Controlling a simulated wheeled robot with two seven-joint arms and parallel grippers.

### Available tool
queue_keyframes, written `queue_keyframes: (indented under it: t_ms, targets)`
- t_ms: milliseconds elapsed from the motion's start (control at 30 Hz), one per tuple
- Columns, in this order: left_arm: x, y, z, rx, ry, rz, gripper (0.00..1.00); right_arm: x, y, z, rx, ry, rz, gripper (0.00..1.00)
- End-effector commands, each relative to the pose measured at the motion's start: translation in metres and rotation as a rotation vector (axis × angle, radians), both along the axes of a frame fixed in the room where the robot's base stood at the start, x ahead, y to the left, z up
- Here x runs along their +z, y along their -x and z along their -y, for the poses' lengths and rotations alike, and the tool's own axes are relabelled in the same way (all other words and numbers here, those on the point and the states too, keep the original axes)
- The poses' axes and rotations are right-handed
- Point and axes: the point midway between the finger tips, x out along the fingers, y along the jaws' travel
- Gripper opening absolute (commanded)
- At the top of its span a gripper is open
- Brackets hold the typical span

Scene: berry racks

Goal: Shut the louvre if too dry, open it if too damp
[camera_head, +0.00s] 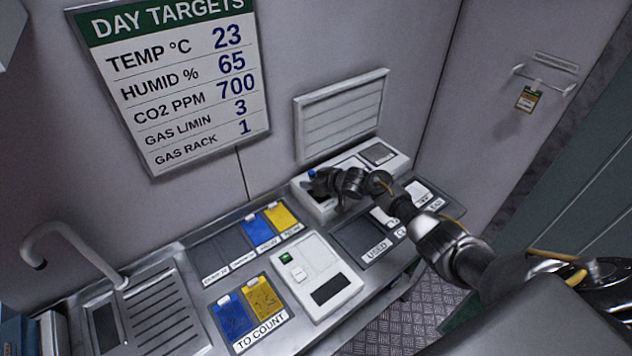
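The louvre (342,116) is a pale slatted panel on the back wall. Its slats look nearly flat, but I cannot tell for sure whether they are shut. Below it on the counter stands a white box (398,165) with a small grey display (378,153); no reading is legible. A small blue knob (311,173) shows at the box's left end. My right gripper (318,185) is over the box's left part, close beside the knob; I cannot tell whether they touch. Its fingers are dark and small, and their opening is unclear. My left gripper is out of view.
A day targets board (180,75) on the wall reads humidity 65. A white instrument (318,276), blue and yellow cards in trays and a sink (150,310) with a tap (75,236) occupy the counter. A tag (528,99) hangs from a wall rail at right.

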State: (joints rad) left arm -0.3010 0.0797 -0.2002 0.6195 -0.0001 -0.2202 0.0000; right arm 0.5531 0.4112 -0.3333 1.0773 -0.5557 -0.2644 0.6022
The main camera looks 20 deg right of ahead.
Motion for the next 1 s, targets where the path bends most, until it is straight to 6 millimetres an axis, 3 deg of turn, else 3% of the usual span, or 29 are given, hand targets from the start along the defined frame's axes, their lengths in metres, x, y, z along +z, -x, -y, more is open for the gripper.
queue_keyframes:
  t_ms: [600,1000]
  targets:
    - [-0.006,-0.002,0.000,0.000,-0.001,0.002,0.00,0.045,0.073,0.035,0.002,0.003,0.000,0.32]
    - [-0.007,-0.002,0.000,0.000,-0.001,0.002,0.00,0.053,0.083,0.040,0.000,0.001,-0.002,0.32]
